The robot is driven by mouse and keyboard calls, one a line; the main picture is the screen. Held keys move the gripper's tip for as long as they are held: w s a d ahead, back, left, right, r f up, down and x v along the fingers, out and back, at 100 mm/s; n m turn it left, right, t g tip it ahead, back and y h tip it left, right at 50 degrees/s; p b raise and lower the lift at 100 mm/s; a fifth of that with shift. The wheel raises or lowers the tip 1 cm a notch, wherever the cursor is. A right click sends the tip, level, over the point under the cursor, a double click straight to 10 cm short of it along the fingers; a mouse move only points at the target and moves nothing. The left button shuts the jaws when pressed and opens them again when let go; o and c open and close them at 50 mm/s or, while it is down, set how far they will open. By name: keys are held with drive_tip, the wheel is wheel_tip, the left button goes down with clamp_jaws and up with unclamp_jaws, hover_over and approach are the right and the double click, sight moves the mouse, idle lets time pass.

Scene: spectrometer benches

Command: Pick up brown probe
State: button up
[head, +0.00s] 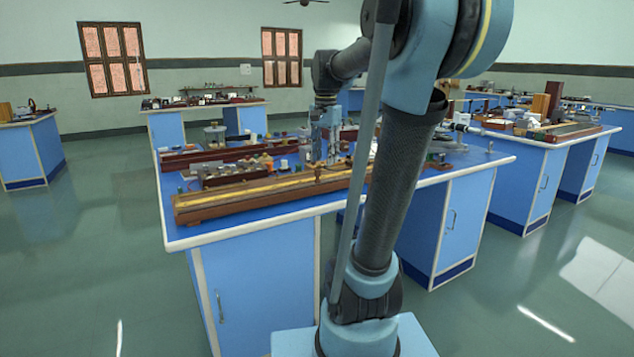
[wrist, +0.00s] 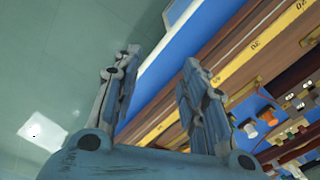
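My gripper (head: 326,158) hangs fingers-down over the blue-topped bench (head: 205,236), near the right part of a long wooden bench with a yellow scale (head: 250,192). In the wrist view my gripper (wrist: 157,64) is open, its two fingers apart with nothing between them. The scale bench (wrist: 225,82) and the blue bench edge pass behind the fingers there. A small brown piece (head: 318,173) stands on the scale bench close to the fingertips in the head view. I cannot tell whether it is the brown probe. No brown probe is clearly recognisable in the wrist view.
Small parts and terminals crowd the bench behind the scale, including a white knob (wrist: 268,115) and an orange one. A second dark red wooden bench (head: 215,155) lies farther back. Other blue benches (head: 545,150) stand around. The green floor (head: 95,250) at left is clear.

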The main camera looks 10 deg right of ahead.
sight(317, 171)
drive_tip(key=w+r+m, duration=0.5)
drive_tip(key=w+r, duration=0.1)
drive_tip(key=w, duration=0.8)
drive_tip(key=shift+g, duration=0.4)
wheel_tip(317, 171, down, 12)
drive_tip(key=shift+s+a+r, duration=0.1)
drive_tip(key=shift+a+r, duration=0.05)
drive_tip(key=shift+r, duration=0.05)
drive_tip(key=shift+w+d+f, duration=0.1)
drive_tip(key=shift+d+f, duration=0.05)
drive_tip(key=shift+f, duration=1.2)
drive_tip(key=shift+w+d+f, duration=0.1)
drive_tip(key=shift+d+f, duration=0.05)
drive_tip(key=shift+f, duration=1.15)
clamp_jaws()
